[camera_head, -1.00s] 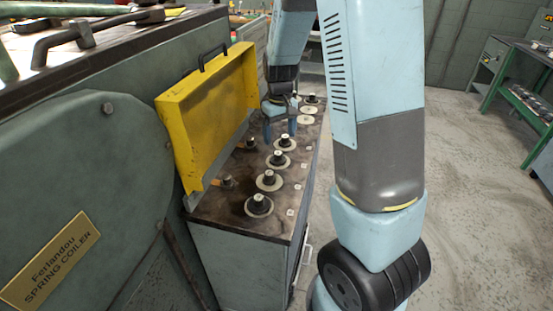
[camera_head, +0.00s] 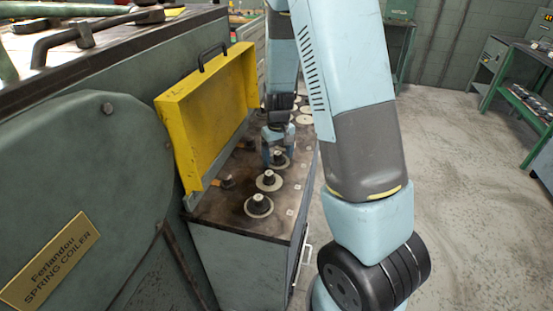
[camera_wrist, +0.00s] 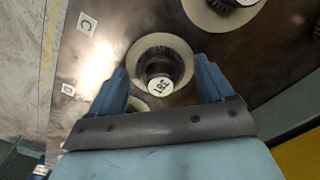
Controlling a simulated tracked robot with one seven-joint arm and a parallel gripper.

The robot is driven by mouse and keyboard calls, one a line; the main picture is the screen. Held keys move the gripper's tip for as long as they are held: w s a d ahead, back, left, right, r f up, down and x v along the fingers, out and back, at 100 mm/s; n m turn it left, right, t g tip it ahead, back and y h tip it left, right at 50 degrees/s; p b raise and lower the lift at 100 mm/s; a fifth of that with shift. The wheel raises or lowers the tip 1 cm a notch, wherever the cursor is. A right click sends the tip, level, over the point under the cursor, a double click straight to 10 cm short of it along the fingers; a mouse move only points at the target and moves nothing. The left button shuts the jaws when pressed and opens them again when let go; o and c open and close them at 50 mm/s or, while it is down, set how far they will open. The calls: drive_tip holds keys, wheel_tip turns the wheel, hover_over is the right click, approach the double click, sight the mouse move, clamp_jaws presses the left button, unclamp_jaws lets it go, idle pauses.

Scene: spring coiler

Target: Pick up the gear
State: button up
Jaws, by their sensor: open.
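Several dark gears with pale collars stand in a row on the dark bench top. The nearest is a gear (camera_head: 258,204), with another gear (camera_head: 268,179) behind it. My gripper (camera_head: 277,160) is open and points down over a gear farther along the row. In the wrist view, my gripper's blue fingers (camera_wrist: 164,80) stand on either side of a dark toothed gear (camera_wrist: 160,66) with a marked white cap on its post. The fingers look apart from the gear. Another gear (camera_wrist: 232,8) is cut off at the top edge.
The raised yellow cover (camera_head: 215,115) stands along the left of the bench top (camera_head: 222,205). The green spring coiler (camera_head: 85,180) is left of it. White letter tags (camera_wrist: 86,24) lie beside the gears. Open floor lies to the right.

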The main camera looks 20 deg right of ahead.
sight(278, 153)
drive_tip(key=c, duration=1.3)
drive_tip(key=shift+c, duration=0.2)
drive_tip(key=shift+r, duration=0.1)
drive_tip(key=shift+r, duration=0.55)
wheel_tip(278, 153, up, 2)
drive_tip(key=shift+s+r, duration=0.1)
drive_tip(key=shift+r, duration=0.15)
drive_tip(key=s+d+r, duration=0.1)
drive_tip(key=s+r, duration=0.8)
drive_tip(key=s, duration=0.4)
drive_tip(key=shift+s+r, duration=0.15)
drive_tip(key=shift+s, duration=0.25)
